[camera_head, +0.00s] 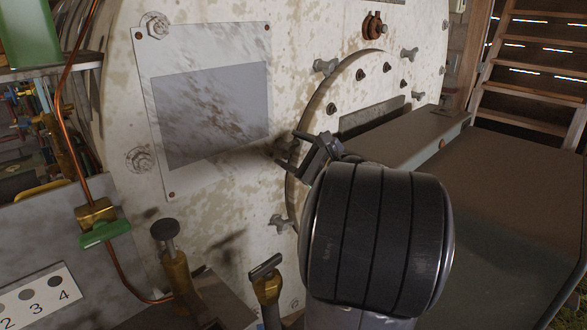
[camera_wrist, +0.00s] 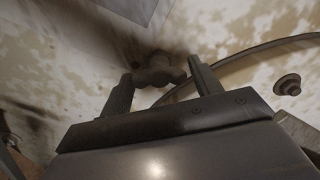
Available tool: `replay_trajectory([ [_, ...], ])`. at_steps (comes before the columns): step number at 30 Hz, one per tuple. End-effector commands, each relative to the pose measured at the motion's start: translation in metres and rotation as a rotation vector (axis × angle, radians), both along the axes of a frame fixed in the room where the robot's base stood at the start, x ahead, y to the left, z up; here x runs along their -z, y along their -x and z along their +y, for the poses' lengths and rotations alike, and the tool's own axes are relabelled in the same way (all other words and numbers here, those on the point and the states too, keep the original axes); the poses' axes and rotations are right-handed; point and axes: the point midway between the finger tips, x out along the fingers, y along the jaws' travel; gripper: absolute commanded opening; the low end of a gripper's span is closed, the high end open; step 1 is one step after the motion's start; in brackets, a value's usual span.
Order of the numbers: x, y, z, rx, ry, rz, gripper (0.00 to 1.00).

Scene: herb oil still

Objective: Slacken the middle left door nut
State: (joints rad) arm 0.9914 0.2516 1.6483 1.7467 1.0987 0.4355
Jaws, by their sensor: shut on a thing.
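The round door (camera_head: 300,104) is set in a pale, rust-stained metal face, with winged nuts around its rim. The middle left door nut (camera_wrist: 158,72) is a dull brown winged nut, seen between my fingers in the wrist view. In the head view my gripper (camera_head: 290,151) reaches the door's left edge, and the nut is mostly hidden there. The upper left nut (camera_head: 326,66) and lower left nut (camera_head: 280,222) show clear of my gripper.
A grey-green box-like ledge (camera_head: 400,140) stands close to the right of my gripper. A metal plate (camera_head: 210,105) is fixed on the face to the left. Below are a brass valve (camera_head: 175,270) and a T-handled valve (camera_head: 267,282). A copper pipe (camera_head: 68,130) runs down the left.

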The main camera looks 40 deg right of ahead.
Motion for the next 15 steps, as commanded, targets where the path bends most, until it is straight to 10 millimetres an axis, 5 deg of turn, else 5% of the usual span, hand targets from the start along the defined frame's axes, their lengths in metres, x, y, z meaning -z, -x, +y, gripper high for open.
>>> replay_trajectory([
  [15, 0.0056, 0.0001, -0.0001, -0.001, 0.451, -0.035, 0.38],
])
